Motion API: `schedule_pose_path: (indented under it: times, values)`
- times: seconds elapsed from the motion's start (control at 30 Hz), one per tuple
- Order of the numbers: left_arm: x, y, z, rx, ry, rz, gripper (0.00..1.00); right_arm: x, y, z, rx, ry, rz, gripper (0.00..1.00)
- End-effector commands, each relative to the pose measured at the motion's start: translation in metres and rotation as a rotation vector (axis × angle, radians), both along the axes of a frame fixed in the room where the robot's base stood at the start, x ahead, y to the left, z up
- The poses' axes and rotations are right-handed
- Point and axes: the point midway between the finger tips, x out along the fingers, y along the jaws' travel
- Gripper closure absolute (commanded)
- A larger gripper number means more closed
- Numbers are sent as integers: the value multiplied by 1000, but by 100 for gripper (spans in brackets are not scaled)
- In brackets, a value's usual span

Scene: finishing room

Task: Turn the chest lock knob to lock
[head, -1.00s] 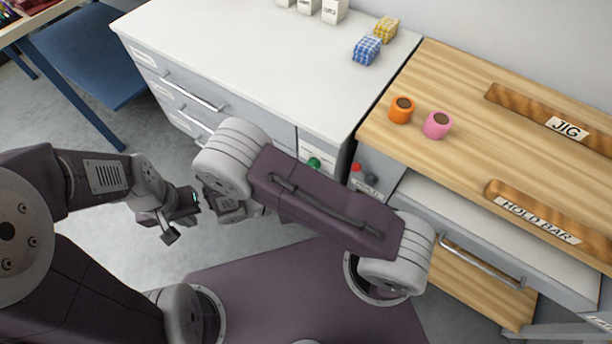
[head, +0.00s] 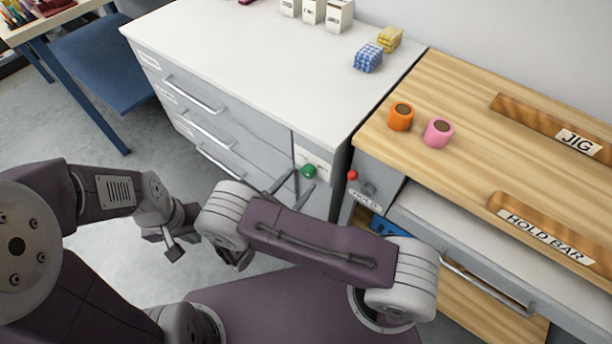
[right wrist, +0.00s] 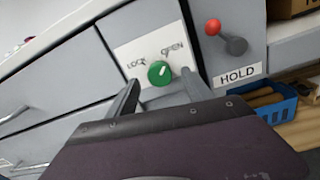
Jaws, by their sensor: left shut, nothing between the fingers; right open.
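The chest lock knob (head: 308,171) is a round green knob on a white plate on the front of the grey drawer chest (head: 230,140). In the right wrist view the green knob (right wrist: 159,72) has a white mark pointing up and right, towards the OPEN label (right wrist: 172,51); the LOCK label (right wrist: 136,65) is at its upper left. My right gripper (head: 290,188) is open, its fingers on either side below the knob. The right wrist view shows the fingers (right wrist: 160,82) around the knob's lower area; contact cannot be told. My left gripper (head: 172,246) is shut and empty, away at the left.
A red-knobbed lever (right wrist: 213,27) above a HOLD label is right of the lock plate. A blue basket (right wrist: 277,105) sits below it. Orange (head: 401,117) and pink (head: 437,132) rolls stand on the wooden bench top (head: 470,150).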

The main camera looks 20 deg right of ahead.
Motion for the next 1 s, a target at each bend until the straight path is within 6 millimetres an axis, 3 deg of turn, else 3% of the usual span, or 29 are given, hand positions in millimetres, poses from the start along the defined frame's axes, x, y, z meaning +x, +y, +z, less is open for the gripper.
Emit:
schedule_pose_path:
  times: [0.2, 0.5, 0.57, 0.73, 1.0]
  values:
    - [0, 0, -4, 0, 0, 0, 100, 20, -25, -1, 0, 0, -3, 41]
    - [0, 0, -4, 0, 0, 0, 100, 23, -28, 0, 2, 0, -1, 41]
    - [0, 0, -4, 0, 0, 0, 100, 23, -28, 0, 1, 1, -1, 55]
    - [0, 0, -4, 0, 0, 0, 100, 23, -28, 0, 1, 1, -1, 100]
    - [0, 0, -2, 0, 0, 0, 100, 23, -28, 1, -16, 23, -1, 100]
